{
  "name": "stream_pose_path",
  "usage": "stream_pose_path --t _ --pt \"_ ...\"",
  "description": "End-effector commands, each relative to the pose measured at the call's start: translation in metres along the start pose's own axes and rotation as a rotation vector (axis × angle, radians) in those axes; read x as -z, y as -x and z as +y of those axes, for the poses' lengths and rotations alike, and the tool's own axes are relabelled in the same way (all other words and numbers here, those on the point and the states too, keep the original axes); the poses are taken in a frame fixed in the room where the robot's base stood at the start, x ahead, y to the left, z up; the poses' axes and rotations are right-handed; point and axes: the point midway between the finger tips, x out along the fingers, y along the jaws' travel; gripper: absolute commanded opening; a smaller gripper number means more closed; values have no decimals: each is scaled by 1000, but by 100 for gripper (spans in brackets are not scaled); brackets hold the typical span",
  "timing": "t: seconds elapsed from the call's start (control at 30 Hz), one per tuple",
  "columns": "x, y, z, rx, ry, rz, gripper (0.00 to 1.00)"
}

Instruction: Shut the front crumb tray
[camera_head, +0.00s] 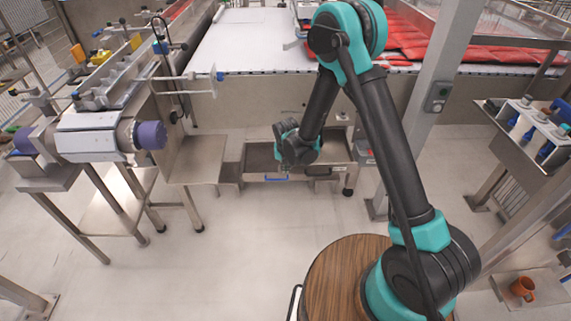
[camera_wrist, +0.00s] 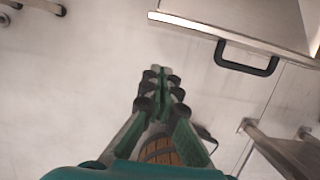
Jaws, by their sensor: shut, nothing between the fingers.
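A shallow metal crumb tray (camera_head: 258,157) sticks out from under the conveyor machine, its open top showing. My gripper (camera_head: 284,165) is over the tray area in the head view, and the wrist hides part of the tray. In the wrist view my gripper (camera_wrist: 161,75) is shut and empty. There, a metal front edge with a dark handle (camera_wrist: 246,60) lies up and right of the fingertips, apart from them.
A metal side table (camera_head: 195,160) stands left of the tray. A grey post (camera_head: 440,100) with a switch box rises to the right of my arm. The white floor (camera_head: 215,240) in front of the tray is clear.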

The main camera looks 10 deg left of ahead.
Motion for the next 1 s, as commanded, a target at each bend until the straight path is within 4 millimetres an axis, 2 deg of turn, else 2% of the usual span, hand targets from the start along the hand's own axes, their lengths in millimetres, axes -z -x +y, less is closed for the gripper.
stream_pose_path --t 0.2,0.3,0.5,1.0 --pt "0 -35 0 0 -2 0 0" --pt "-16 -38 0 0 -3 0 0" --pt "-34 -42 0 0 -1 0 0" --pt "-40 -43 3 0 0 0 0"
